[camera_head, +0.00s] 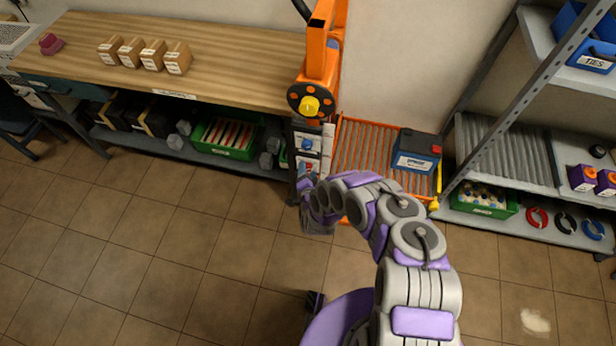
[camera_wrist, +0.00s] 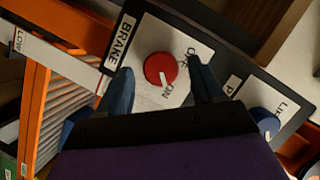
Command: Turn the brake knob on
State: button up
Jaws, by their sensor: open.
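The red brake knob (camera_wrist: 160,69) sits on a white plate (camera_wrist: 150,42) beside the BRAKE label (camera_wrist: 120,40). Its white mark runs from near its middle towards the printed ON, and OFF is printed to its right. My gripper (camera_wrist: 161,66) is open, with one dark blue finger on each side of the knob and visible gaps between. In the head view my gripper (camera_head: 308,188) is in front of the control panel (camera_head: 309,150), just below its knobs.
A blue knob (camera_wrist: 264,122) with a LIFT label is to the right of the brake plate. An orange hoist (camera_head: 318,60) rises above the panel. A wooden workbench (camera_head: 220,60) stands left, a dark battery (camera_head: 416,150) lies on an orange slatted rack (camera_head: 366,145), and shelving stands right.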

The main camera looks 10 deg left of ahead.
jog(key=p+v, duration=0.3)
jog(key=v, duration=1.4)
jog(key=shift+s+f, duration=0.15)
